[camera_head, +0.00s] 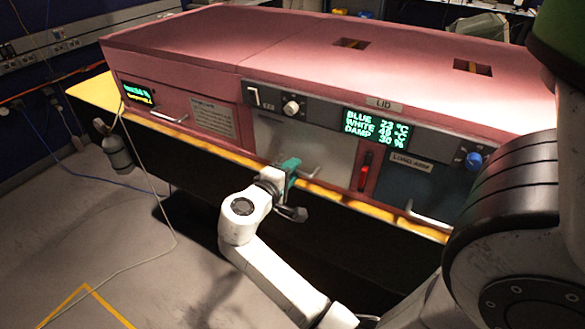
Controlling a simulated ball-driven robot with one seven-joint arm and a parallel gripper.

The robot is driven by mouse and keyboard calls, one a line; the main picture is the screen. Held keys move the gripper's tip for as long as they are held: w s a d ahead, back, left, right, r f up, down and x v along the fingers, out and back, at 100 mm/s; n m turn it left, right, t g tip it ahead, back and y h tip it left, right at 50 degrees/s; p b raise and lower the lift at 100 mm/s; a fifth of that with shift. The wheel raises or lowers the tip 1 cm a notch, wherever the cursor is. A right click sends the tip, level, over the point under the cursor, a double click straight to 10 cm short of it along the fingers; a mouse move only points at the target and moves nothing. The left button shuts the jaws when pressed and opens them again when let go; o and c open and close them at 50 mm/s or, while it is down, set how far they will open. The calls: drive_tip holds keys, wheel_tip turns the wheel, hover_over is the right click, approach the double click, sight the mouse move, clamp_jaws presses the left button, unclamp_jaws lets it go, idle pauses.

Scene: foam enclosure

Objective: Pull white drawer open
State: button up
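The white drawer (325,148) is a pale front panel in the middle of the pink enclosure, below a dark control strip. It looks flush with the panels beside it. Its light bar handle (309,173) shows low on the front, just right of my gripper. My gripper (292,168) has teal fingers and is at the left part of this handle. It hides part of the handle and the lower left of the drawer. Whether the fingers touch or enclose the handle cannot be made out at this size.
The pink enclosure (210,60) stands on a bench with a yellow front edge (340,199) just below the drawer. A blue drawer (412,180) with its own handle is to the right. A red-lit lever (364,178) stands between them. A grey cylinder (117,152) hangs at left; open floor lies in front.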

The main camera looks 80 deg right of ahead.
drive_tip(key=shift+s+d+f, duration=0.1)
drive_tip(key=shift+d, duration=0.3)
clamp_jaws()
idle(0.4)
